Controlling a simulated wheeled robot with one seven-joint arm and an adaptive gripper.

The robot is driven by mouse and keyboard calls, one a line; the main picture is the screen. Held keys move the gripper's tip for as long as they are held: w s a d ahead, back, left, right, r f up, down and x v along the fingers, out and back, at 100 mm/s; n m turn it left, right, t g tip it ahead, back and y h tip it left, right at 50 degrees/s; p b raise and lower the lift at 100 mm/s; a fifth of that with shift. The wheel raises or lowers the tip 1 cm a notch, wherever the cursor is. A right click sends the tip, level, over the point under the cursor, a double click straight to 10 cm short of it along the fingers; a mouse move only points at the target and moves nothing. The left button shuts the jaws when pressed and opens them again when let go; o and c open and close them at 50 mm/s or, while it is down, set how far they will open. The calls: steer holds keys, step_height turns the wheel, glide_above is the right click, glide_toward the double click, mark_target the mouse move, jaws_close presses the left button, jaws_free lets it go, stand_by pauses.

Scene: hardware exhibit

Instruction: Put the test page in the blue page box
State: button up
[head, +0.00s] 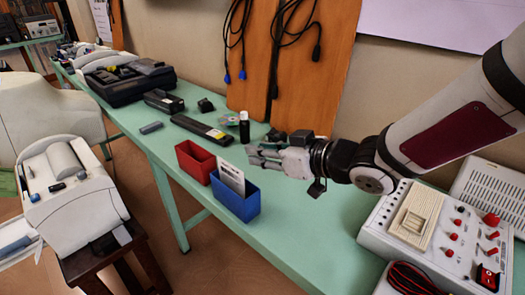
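The test page, a white card with dark print (231,177), stands in the blue page box (238,205). Its upper part sticks up above the rim, leaning slightly; its lower part is hidden by the box wall. The blue box is at the front edge of the green table. My gripper (252,155) is above and to the right of the page, apart from it, pointing left. Its fingers look spread with a gap between them and nothing held.
A red box (196,163) stands just left of the blue box. Behind are a black bottle (244,127), a long dark device (201,130) and a disc (229,118). A white control panel (430,235) is at the right. The green table (290,235) is clear right of the blue box.

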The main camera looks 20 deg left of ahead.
steer(key=shift+d, duration=0.15)
steer(key=w+d+r+m+t+h, duration=0.15)
steer(key=d+h, duration=0.25)
steer(key=d, duration=0.4)
steer(key=w+d+f+m+t+h, duration=0.1)
steer(key=w+d+m+t+h, duration=0.2)
steer(key=d, duration=0.5)
steer(key=s+d+r+m+h, duration=0.1)
steer(key=s+d+m+h, duration=0.15)
steer(key=d, duration=0.35)
steer(key=s+d+r+m+h, duration=0.1)
steer(key=s+d+r+h, duration=0.15)
steer(key=d, duration=0.35)
steer(key=s+d+m+g+h, duration=0.3)
steer(key=s+d, duration=0.4)
steer(key=s, duration=0.1)
steer(key=s+f+m+g+y, duration=0.1)
steer(key=s+g, duration=0.3)
steer(key=s, duration=1.1)
steer(key=shift+s+d+m+y, duration=0.4)
steer(key=shift+d+m+y, duration=0.1)
steer(key=shift+m, duration=0.3)
